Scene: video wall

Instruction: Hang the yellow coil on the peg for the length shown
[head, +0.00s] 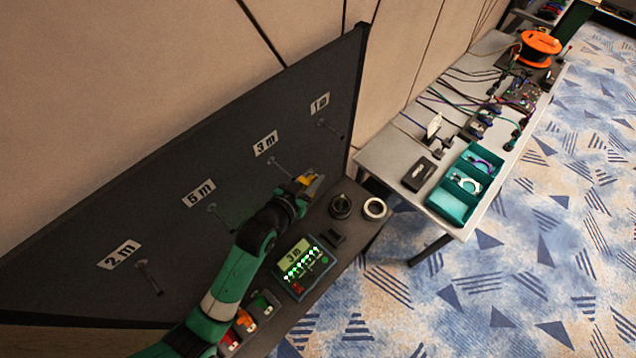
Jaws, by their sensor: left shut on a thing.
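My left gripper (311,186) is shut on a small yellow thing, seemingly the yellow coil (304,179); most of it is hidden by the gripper. It is in front of the dark board (190,190), just right of and below the peg (280,165) under the "3 m" label. The other pegs are the "1 m" peg (330,128), the "5 m" peg (218,216) and the "2 m" peg (150,278). A tester (304,268) with green lights has a display that appears to read "3 m". My right gripper is out of view.
A black ring (341,206), a white ring (375,208) and a small black block (335,239) are on the narrow shelf near my gripper. Red, orange and green pieces (245,320) lie at its near end. A grey table (392,157) with a teal tray (446,206) stands right.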

